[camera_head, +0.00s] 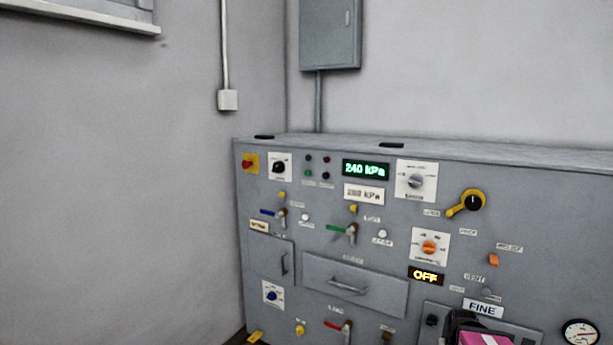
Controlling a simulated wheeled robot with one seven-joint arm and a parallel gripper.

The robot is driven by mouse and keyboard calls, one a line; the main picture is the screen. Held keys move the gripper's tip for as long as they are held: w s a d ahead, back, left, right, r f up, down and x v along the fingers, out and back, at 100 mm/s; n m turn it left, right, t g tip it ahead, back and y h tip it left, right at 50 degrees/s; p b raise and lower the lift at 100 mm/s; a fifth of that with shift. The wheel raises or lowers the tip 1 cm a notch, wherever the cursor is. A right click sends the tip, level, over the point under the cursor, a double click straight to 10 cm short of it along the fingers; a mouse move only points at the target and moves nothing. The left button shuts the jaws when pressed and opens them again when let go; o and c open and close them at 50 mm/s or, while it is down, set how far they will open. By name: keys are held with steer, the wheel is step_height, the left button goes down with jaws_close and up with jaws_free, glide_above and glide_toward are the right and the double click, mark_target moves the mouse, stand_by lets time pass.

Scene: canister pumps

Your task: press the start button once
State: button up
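A grey control panel (400,290) fills the right half of the head view. I cannot tell which control is the start button, as the small labels are too blurred to read. Candidates are a white round button (305,217) at the left, another white round button (383,234) right of the green lever, and a small dark round control (487,293) near the VENT label. A black and magenta part, which looks like my gripper (482,335), shows at the bottom edge, in front of the panel's lower right. Its fingertips cannot be made out.
A red button on a yellow plate (249,163) sits at upper left. A green display (366,169) reads 240 kPa and an amber one (426,276) reads OFF. Levers, including a yellow-handled one (467,203), and a drawer handle (348,287) stick out. A gauge (580,333) is at lower right.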

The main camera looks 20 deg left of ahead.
jaws_close()
stand_by(1.4)
